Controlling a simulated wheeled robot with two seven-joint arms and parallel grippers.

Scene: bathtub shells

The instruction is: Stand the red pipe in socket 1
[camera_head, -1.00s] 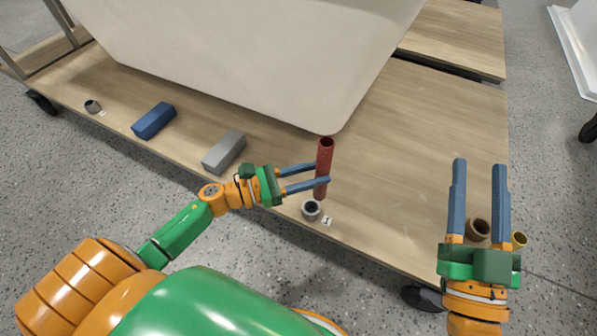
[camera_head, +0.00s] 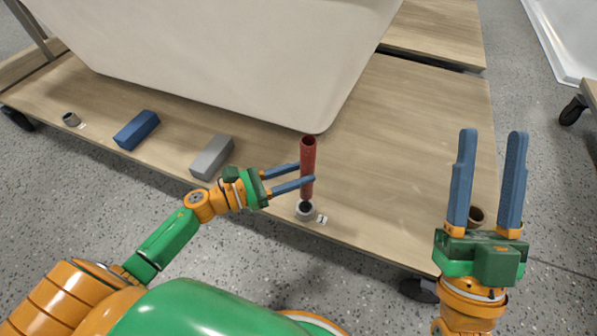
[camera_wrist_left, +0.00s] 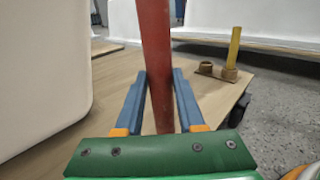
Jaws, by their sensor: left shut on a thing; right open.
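The red pipe (camera_head: 308,155) is upright between the blue fingers of my left gripper (camera_head: 306,174), which is shut on it. It also shows in the left wrist view (camera_wrist_left: 157,60), where its top is cut off. Socket 1 is a short grey ring (camera_head: 305,209) near the board's front edge, beside a label (camera_head: 322,218) marked 1. The pipe's lower end appears at the socket's far rim in the head view; I cannot tell whether it is inside, above or just behind it. My right gripper (camera_head: 493,132) is open and empty at the right.
A white tub shell (camera_head: 230,60) stands behind the pipe. A brown socket (camera_head: 476,215) is behind my right gripper. The left wrist view shows a yellow pipe (camera_wrist_left: 234,45) standing.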

